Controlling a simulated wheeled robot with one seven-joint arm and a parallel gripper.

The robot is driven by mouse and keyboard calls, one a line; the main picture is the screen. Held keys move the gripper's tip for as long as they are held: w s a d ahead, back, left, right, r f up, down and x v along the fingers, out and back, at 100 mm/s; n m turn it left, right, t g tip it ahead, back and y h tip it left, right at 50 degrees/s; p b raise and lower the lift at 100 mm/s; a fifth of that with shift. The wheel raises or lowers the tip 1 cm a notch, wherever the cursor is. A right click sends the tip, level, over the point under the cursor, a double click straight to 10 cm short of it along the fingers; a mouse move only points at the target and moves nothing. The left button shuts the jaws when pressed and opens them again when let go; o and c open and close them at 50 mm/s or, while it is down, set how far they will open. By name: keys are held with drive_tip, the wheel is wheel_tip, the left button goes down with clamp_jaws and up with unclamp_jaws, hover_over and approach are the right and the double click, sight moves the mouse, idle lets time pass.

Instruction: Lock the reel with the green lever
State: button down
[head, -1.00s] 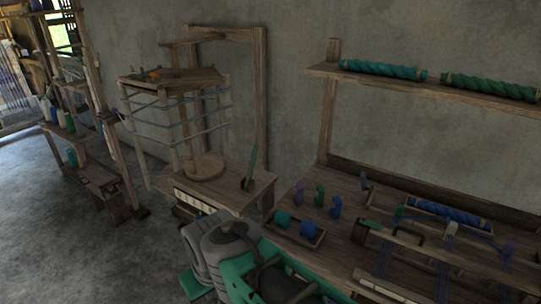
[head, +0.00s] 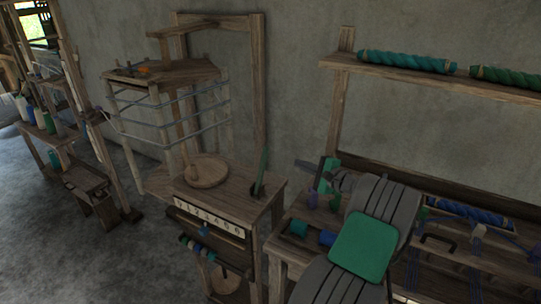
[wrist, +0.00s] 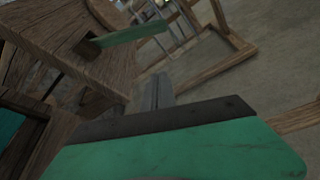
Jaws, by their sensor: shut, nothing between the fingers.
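The green lever (head: 261,170) stands upright, slightly tilted, in a slot at the right of the wooden stand's top (head: 225,194). It also shows in the wrist view (wrist: 135,33), beyond the fingers. The reel (head: 185,118), a wooden frame wound with pale threads, rises over a round wooden disc (head: 206,172) left of the lever. My gripper (head: 302,164) is to the right of the lever, apart from it, shut and empty. Its closed fingers (wrist: 156,92) show in the wrist view, pointing away past the green gripper body.
The workbench (head: 290,262) at right holds colored spools and blue yarn (head: 455,211). A wall shelf (head: 430,77) bears green yarn rolls. A numbered strip (head: 208,217) fronts the stand. Open floor (head: 80,270) lies to the left.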

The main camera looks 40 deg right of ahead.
sight(261, 171)
drive_tip(key=shift+w+a, duration=0.15)
drive_tip(key=shift+a, duration=0.05)
drive_tip(key=w+a+p, duration=0.3)
drive_tip(key=w, duration=0.5)
drive_tip(key=shift+w+a+r+p, duration=0.15)
drive_tip(key=shift+w+a+p, duration=0.15)
drive_tip(key=shift+w+a, duration=0.1)
drive_tip(key=shift+d, duration=0.15)
